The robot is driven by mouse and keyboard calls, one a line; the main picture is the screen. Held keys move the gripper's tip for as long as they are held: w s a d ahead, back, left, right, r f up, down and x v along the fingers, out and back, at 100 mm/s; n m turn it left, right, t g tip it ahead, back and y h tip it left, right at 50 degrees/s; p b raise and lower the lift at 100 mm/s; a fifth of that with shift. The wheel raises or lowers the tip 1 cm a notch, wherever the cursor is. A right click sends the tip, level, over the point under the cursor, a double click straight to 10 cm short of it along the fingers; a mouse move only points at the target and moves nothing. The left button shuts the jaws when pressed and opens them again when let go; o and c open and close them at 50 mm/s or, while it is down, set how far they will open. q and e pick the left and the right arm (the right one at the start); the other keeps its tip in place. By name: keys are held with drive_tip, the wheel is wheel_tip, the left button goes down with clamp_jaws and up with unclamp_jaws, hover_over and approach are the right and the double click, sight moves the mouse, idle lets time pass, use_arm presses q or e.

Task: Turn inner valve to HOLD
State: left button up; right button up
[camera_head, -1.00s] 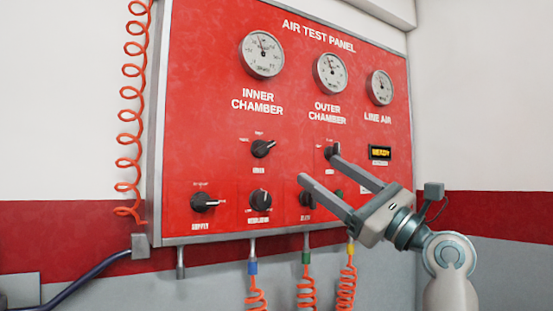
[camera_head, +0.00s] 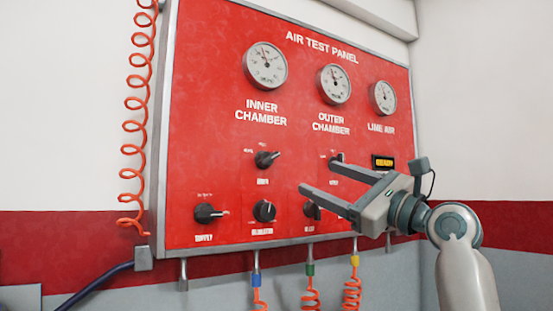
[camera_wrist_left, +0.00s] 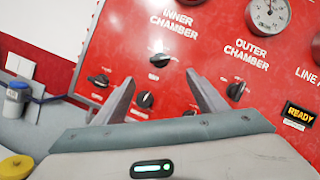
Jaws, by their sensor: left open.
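The inner valve is a black knob (camera_head: 267,159) on the red panel below the INNER CHAMBER lettering. Its handle points to the right and slightly up; the small position labels are too blurred to read. In the left wrist view the inner valve (camera_wrist_left: 160,59) shows beyond and between the two fingers. My left gripper (camera_head: 318,177) is open and empty, reaching in from the right with its fingers pointing left, to the right of the inner valve and apart from it. Its fingers also show in the left wrist view (camera_wrist_left: 158,80). The upper finger partly covers the outer valve (camera_head: 337,159). My right gripper is not in view.
Lower knobs for supply (camera_head: 207,213) and regulator (camera_head: 264,211) sit below the inner valve. Another low knob (camera_head: 311,211) lies close under the lower finger. Coiled orange hoses (camera_head: 311,298) hang below the panel. A lit READY display (camera_head: 383,162) is at the right.

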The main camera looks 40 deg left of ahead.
sight(271, 158)
use_arm(q)
drive_tip(key=p+x, duration=0.7)
drive_tip(key=x, duration=0.7)
drive_tip(key=shift+r, duration=0.2)
drive_tip(key=shift+p+x, duration=0.35)
drive_tip(key=shift+x, duration=0.55)
drive_tip(key=shift+f, duration=0.2)
drive_tip(key=shift+c, duration=0.3)
drive_tip(key=c, duration=1)
